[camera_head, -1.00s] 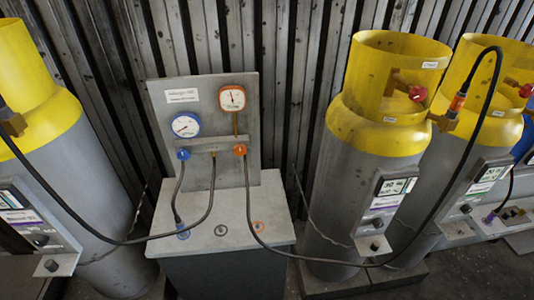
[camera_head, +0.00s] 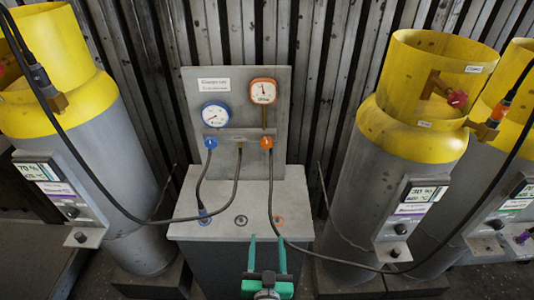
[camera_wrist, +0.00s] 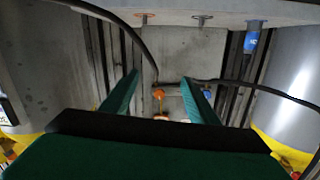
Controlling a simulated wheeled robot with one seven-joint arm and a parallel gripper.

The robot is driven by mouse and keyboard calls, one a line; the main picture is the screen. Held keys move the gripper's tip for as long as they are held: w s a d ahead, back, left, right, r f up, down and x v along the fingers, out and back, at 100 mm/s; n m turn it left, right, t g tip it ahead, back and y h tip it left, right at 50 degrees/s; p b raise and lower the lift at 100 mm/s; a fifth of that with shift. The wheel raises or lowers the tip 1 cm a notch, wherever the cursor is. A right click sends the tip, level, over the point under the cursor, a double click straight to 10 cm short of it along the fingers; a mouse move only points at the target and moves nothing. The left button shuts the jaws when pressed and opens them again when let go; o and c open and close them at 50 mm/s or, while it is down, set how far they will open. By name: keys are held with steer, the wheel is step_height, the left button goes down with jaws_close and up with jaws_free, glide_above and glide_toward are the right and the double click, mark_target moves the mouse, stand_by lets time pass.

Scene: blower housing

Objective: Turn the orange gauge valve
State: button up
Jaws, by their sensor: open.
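The orange gauge valve (camera_head: 266,143) is a small orange knob on the manifold bar, below the orange-rimmed gauge (camera_head: 263,92). A dark hose runs down from it. My gripper (camera_head: 267,239) has green fingers and is open and empty. In the head view it is at the front of the grey cabinet, well below the valve and apart from it. In the wrist view, which looks upside down, the orange valve (camera_wrist: 159,94) appears between the two spread fingers, farther off. The orange gauge is partly hidden there by my gripper.
The blue valve (camera_head: 210,143) sits left of the orange one, under the blue gauge (camera_head: 215,115). Dark hoses loop across the cabinet top (camera_head: 247,198) and sideways. Yellow-topped cylinders stand left (camera_head: 125,160) and right (camera_head: 360,185).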

steer(key=w+r, duration=0.7)
steer(key=w, duration=0.2)
steer(key=t, duration=0.1)
glide_toward(267, 144)
steer(key=shift+m, duration=0.4)
steer(key=w, duration=0.8)
steer(key=shift+w, duration=0.2)
steer(key=c, duration=1)
